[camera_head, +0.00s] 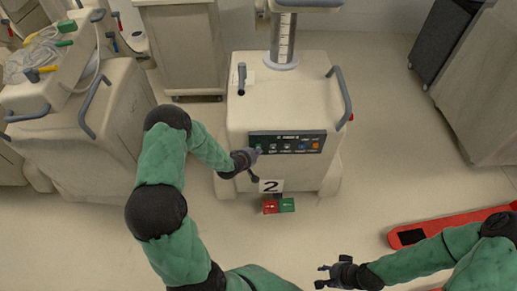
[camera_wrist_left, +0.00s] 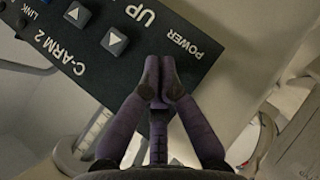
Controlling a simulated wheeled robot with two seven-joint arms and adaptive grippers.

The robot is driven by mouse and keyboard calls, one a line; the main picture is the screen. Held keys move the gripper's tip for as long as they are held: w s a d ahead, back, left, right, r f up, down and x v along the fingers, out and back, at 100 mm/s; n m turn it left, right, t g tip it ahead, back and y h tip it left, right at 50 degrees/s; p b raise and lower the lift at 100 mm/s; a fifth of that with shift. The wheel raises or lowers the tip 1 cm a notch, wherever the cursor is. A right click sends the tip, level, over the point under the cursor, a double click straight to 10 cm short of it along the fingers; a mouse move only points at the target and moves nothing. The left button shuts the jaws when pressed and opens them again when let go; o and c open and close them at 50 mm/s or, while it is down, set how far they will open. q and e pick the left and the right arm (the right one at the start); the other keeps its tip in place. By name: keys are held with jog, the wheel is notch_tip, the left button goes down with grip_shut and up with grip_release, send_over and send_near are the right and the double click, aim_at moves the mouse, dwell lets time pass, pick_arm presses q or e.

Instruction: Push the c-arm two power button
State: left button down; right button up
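The c-arm two unit (camera_head: 290,85) is a cream cart with a "2" label on its front. Its black control panel (camera_head: 312,133) carries a row of coloured buttons. It also shows close up in the left wrist view (camera_wrist_left: 65,45), with "C-ARM 2" and "POWER" lettering. My left gripper (camera_head: 256,153) is at the panel's left end, by a small green spot. In the left wrist view its fingertips (camera_wrist_left: 160,72) are together beside the word "POWER" and hide the power button; contact cannot be told. My right gripper (camera_head: 322,276) is open and empty, low over the floor.
Red and green pedals (camera_head: 279,206) lie on the floor below the unit. A grey handle (camera_head: 342,95) sticks out at its right side. Another cart (camera_head: 75,120) stands left, close to my left arm. A red floor piece (camera_head: 440,228) lies at right.

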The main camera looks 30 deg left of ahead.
dwell(0.3)
pick_arm(q)
jog(key=shift+s+d, duration=0.3)
jog(key=shift+s, duration=0.15)
jog(key=s+d+p, duration=0.1)
jog(key=s+d, duration=0.2)
jog(key=s, duration=0.2)
dwell(0.6)
